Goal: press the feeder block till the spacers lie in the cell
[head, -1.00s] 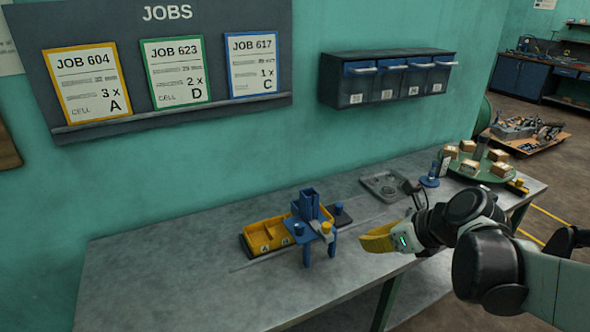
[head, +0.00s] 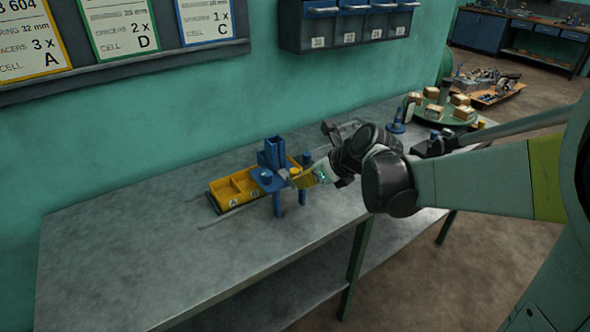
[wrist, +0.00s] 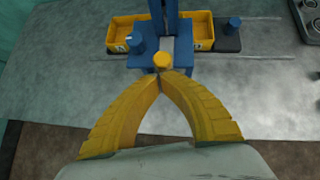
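The blue feeder (head: 272,158) stands on legs over the yellow tray (head: 222,196), whose compartments show on both sides of it in the wrist view (wrist: 125,25). At its front is the feeder block, pale grey with a yellow round knob (wrist: 162,60); it also shows in the head view (head: 294,171). My gripper (wrist: 160,76) has its yellow fingers together, tips meeting at the near side of the knob. Whether they touch it I cannot tell. In the head view my gripper (head: 296,181) is right of the feeder. No spacers are visible; the compartment under the feeder is hidden.
A blue knob (wrist: 137,43) stands on the feeder's left side. A dark pad (wrist: 228,38) adjoins the tray's right end. A green round tray (head: 421,112) with small boxes is at the bench's far right. The bench's left part (head: 120,230) is clear. Job cards (head: 122,25) hang above.

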